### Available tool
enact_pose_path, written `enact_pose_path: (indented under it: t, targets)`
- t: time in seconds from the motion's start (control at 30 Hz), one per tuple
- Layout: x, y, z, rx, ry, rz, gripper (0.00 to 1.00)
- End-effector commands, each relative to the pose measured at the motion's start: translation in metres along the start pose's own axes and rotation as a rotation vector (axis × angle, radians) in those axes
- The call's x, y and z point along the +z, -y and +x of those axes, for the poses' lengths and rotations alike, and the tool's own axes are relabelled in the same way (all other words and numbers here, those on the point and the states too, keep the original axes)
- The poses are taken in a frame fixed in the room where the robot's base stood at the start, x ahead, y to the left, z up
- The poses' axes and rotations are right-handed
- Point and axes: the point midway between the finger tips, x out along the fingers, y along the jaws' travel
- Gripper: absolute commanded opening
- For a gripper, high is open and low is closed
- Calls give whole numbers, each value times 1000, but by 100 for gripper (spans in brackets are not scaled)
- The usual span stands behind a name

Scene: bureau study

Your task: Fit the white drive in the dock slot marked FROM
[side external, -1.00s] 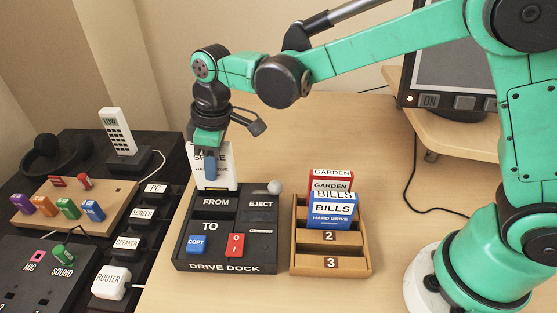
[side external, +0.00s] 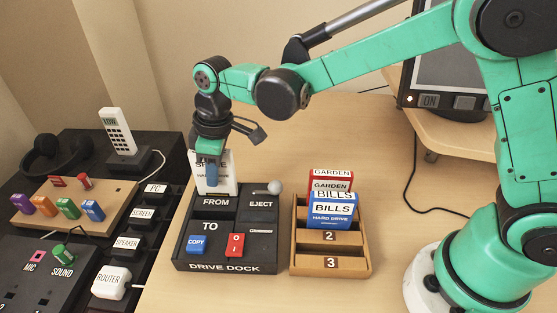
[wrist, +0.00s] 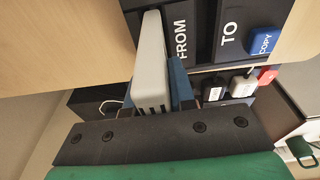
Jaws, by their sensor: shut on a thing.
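The white drive (side external: 227,175), with black lettering that reads as SPARE, stands upright in my gripper (side external: 211,174). My gripper is shut on it, with a blue finger across its front face. The drive is at the back left of the black drive dock (side external: 184,252), just behind the FROM label (side external: 216,202). In the wrist view, the white drive (wrist: 150,62) lies alongside the FROM label (wrist: 181,38), with a blue finger beside it. The drive's lower edge meets the dock's back in the picture; I cannot tell how deep it sits in the slot.
A wooden rack (side external: 331,263) right of the dock holds a red GARDEN drive (side external: 331,175) and a blue BILLS drive (side external: 331,211). The dock has an EJECT lever (side external: 268,188), a blue COPY button (side external: 197,244) and a red switch (side external: 235,245).

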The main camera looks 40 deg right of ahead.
Motion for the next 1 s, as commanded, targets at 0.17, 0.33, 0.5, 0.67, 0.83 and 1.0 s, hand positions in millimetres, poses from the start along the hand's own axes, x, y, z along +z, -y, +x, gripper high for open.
enact_pose_path:
  t: [0.17,0.33,0.5,0.67,0.83,1.0]
  targets:
    - [1,0,4,0,0,0,0]
    - [1,0,7,0,0,0,0]
    - [2,0,10,0,0,0,0]
    - [2,0,14,0,0,0,0]
    - [2,0,17,0,0,0,0]
    - [3,0,20,0,0,0,0]
